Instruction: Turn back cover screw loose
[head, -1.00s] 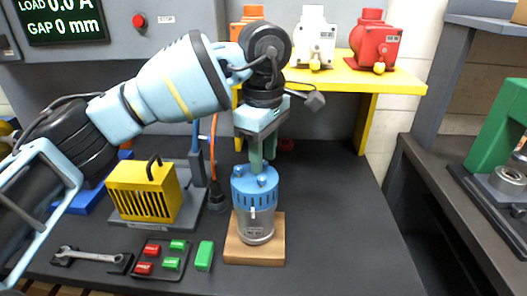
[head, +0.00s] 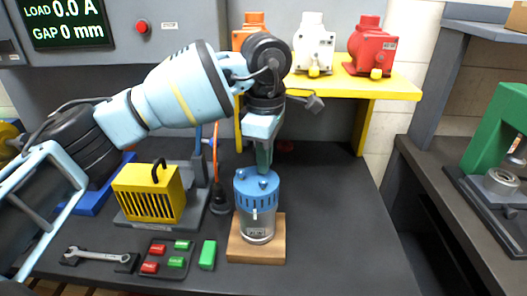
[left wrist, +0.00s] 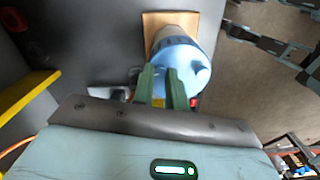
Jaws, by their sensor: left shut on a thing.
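A motor with a blue slotted cover (head: 257,192) and a silver body stands upright on a wooden block (head: 235,248). Two blue screw heads show on the cover's top, one at the left (head: 240,175) and one at the front (head: 262,184). My left gripper (head: 264,170) points down at the back of the cover top. Its green fingers are shut on the back cover screw, which they hide. In the left wrist view, the fingers (left wrist: 160,80) reach to the edge of the blue cover (left wrist: 180,55). My right gripper is not in view.
A yellow slotted unit (head: 150,192) stands left of the motor, with an orange cable beside it. A wrench (head: 98,252), a button panel (head: 165,258) and a green block (head: 208,254) lie in front. A yellow shelf (head: 390,88) holds other motors. The bench right of the motor is clear.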

